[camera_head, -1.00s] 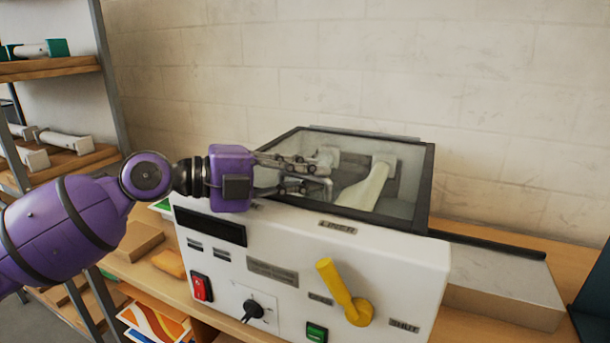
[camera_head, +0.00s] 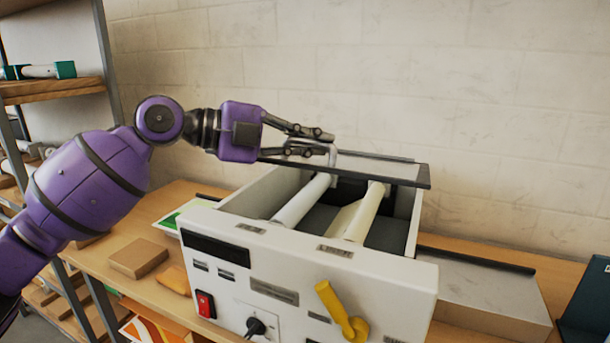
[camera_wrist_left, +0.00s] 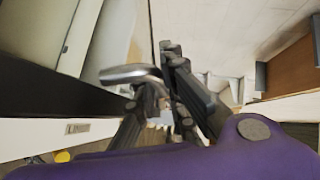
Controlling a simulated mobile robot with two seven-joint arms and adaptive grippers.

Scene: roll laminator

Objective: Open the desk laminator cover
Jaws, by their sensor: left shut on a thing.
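The laminator (camera_head: 300,278) is a white box on the bench. Its dark-framed clear cover (camera_head: 380,168) is raised at the back and seen nearly edge-on. Two pale rollers (camera_head: 303,200) show in the open top. The metal handle also shows between the fingers in the left wrist view (camera_wrist_left: 130,73). My right gripper is not in view.
A yellow lever (camera_head: 340,312), a red switch (camera_head: 205,303) and a black knob (camera_head: 256,326) are on the laminator's front. A brown block (camera_head: 139,258) lies on the bench to the left. Shelves stand at far left, and a brick wall is behind.

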